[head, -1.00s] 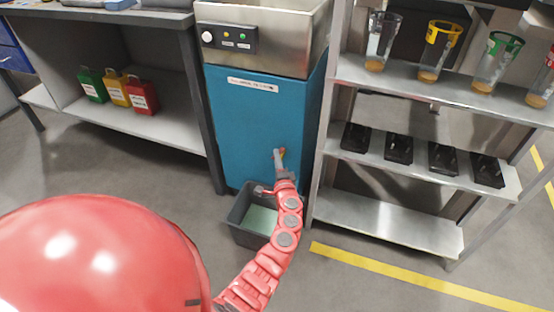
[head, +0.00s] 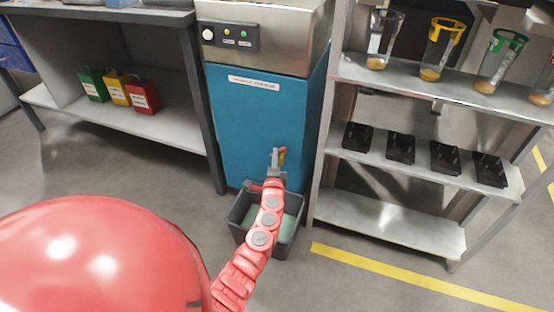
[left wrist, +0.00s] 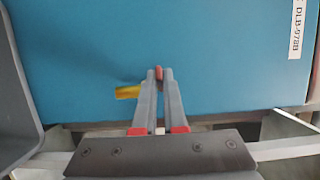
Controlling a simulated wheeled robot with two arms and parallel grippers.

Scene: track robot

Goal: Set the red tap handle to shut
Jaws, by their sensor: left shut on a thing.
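The red tap handle (left wrist: 159,73) shows as a small red piece between my fingertips in the left wrist view. A yellow tap part (left wrist: 128,92) sticks out to the left of the fingers there. Both are at the front of a blue cabinet (head: 245,125). My left gripper (head: 276,153) is low on the cabinet's front in the head view. In the left wrist view my left gripper (left wrist: 160,78) is shut on the red handle. The fingers hide most of the handle, so I cannot tell its exact angle. My right gripper is not in view.
A dark grey bin (head: 235,224) with pale green content stands on the floor below the tap. A metal shelf rack (head: 385,222) stands close on the right. A workbench (head: 150,125) with green, yellow and red containers is on the left.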

